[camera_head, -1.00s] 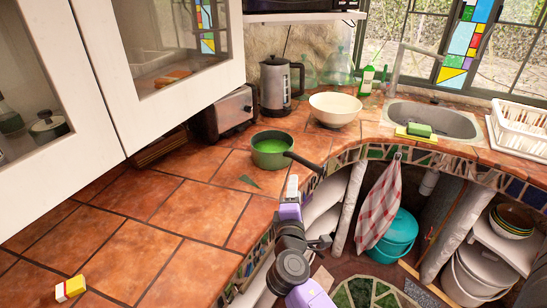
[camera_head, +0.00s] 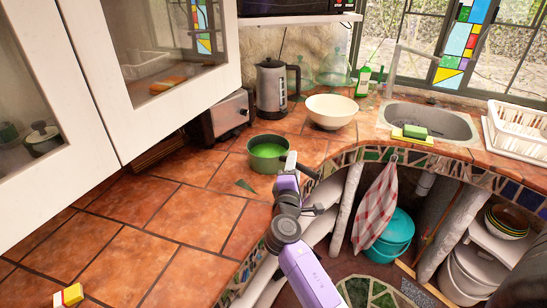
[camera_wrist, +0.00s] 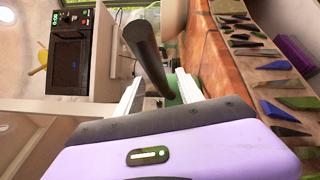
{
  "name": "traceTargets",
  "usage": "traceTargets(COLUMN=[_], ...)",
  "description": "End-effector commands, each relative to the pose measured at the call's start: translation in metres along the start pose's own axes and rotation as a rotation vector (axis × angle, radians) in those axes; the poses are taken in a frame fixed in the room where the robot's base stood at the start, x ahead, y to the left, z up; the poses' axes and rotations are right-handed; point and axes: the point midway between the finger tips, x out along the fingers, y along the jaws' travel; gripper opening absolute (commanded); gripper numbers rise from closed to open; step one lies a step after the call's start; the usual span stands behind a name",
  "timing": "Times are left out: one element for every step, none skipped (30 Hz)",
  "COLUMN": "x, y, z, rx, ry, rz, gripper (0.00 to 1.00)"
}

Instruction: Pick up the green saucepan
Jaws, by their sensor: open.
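The green saucepan (camera_head: 268,152) stands upright on the tiled counter, with its dark handle (camera_head: 304,169) pointing to the lower right over the counter edge. My gripper (camera_head: 291,162) is at the handle and hides part of it in the head view. In the wrist view, my gripper (camera_wrist: 160,90) is open, with one pale finger on each side. The dark handle (camera_wrist: 145,50) runs between the fingers in that picture, and a bit of the green pan (camera_wrist: 186,88) shows beyond. I cannot tell whether a finger touches the handle.
A toaster (camera_head: 222,118), a kettle (camera_head: 271,88) and a cream bowl (camera_head: 331,110) stand behind the saucepan. White cabinets (camera_head: 170,110) hang at the left. The mosaic counter edge (camera_head: 340,160) curves beside my arm. The front-left counter (camera_head: 150,220) is mostly clear.

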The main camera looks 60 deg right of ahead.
Motion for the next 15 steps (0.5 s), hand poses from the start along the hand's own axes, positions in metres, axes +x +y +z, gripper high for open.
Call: traceTargets(x=[0.0056, 0.0078, 0.0101, 0.0112, 0.0119, 0.0123, 0.0123, 0.0122, 0.0120, 0.0120, 0.0119, 0.0119, 0.0118, 0.0118, 0.0118], y=[0.0004, 0.0002, -0.0002, -0.0005, -0.0006, -0.0008, -0.0009, -0.0010, -0.0011, -0.0010, -0.0011, -0.0010, -0.0010, -0.0010, -0.0010], z=[0.0005, 0.0003, 0.0000, -0.0001, -0.0001, -0.0002, -0.0002, -0.0002, -0.0002, -0.0002, -0.0002, -0.0002, -0.0002, -0.0002, -0.0002], rx=[0.000, -0.001, -0.001, -0.001, -0.001, -0.001, -0.001, -0.001, -0.001, -0.001, -0.001, -0.001, -0.001, -0.001, -0.001], ry=[-0.002, -0.001, 0.000, 0.001, 0.001, 0.001, 0.001, 0.001, 0.001, 0.001, 0.001, 0.001, 0.001, 0.001, 0.001], rz=[-0.001, -0.001, -0.001, -0.001, -0.001, 0.000, 0.000, 0.000, 0.000, 0.000, 0.000, 0.000, 0.000, 0.000, 0.000], gripper=[0.44, 0.44, 0.44, 0.44, 0.44, 0.44, 0.44, 0.44, 0.44, 0.44, 0.44, 0.36, 0.30, 0.25, 0.17])
